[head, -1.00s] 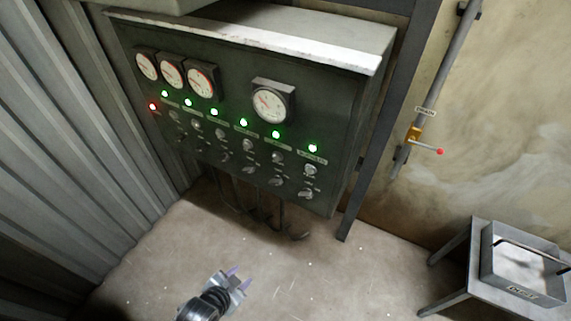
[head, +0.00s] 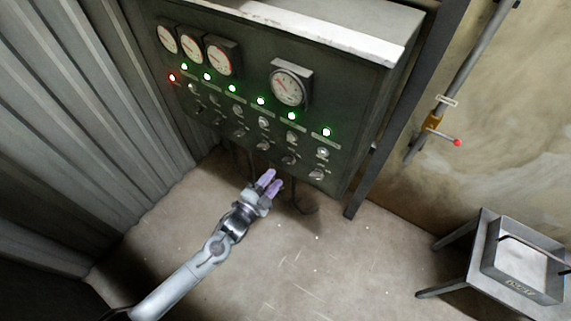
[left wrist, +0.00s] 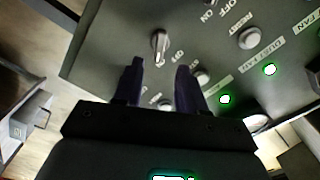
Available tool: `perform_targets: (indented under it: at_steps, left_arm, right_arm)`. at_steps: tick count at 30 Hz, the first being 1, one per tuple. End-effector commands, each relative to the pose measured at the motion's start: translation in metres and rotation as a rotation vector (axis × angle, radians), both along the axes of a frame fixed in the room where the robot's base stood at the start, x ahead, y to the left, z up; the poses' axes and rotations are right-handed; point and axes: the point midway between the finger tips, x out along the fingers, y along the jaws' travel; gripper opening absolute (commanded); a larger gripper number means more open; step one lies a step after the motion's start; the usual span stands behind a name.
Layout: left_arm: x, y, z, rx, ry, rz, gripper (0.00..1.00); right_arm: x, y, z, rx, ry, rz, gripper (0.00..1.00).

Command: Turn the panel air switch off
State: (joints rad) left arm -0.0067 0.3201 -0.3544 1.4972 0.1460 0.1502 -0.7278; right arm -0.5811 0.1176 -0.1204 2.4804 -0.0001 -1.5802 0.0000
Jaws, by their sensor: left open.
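The dark control panel (head: 225,130) shows rows of small knob switches and buttons under green lights. The labels are too small in the head view to tell which switch is the panel air one. My left gripper (head: 272,179) is open and empty, near the panel's lower edge. In the left wrist view, its two purple fingers (left wrist: 160,66) point at the panel. A metal rotary switch (left wrist: 160,43) with an OFF mark beside it lies just beyond the fingertips, in line with the gap. It appears apart from the fingers. My right gripper is not in view.
Round gauges (head: 289,86) sit above the lights, and a red light (head: 172,77) glows at the left. A pipe valve with a red-tipped handle (head: 457,142) is on the right wall. A metal stand with a tray (head: 512,284) is at lower right. The floor is open.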

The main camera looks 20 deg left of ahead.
Motion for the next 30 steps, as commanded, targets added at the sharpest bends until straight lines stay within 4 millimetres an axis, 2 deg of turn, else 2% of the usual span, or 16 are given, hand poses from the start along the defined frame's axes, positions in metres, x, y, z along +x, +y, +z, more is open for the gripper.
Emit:
perform_targets:
  at_steps: [3, 9, 15, 28, 30]
  left_arm:
    - [0.021, -0.005, 0.0, -0.002, -0.002, 0.0, 0.4]
    - [0.051, -0.012, 0.0, -0.003, -0.001, 0.0, 0.4]
    - [0.07, -0.017, -0.001, -0.003, 0.002, -0.001, 0.4]
    - [0.077, -0.018, 0.0, -0.003, 0.002, -0.001, 0.4]
    - [0.077, -0.018, 0.0, -0.003, 0.002, -0.001, 0.31]
  right_arm:
    - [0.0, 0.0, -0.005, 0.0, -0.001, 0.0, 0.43]
    - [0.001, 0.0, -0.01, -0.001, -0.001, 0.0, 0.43]
    - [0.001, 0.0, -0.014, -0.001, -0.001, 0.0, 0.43]
    - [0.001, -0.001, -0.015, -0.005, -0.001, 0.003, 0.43]
    - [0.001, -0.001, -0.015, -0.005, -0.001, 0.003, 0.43]
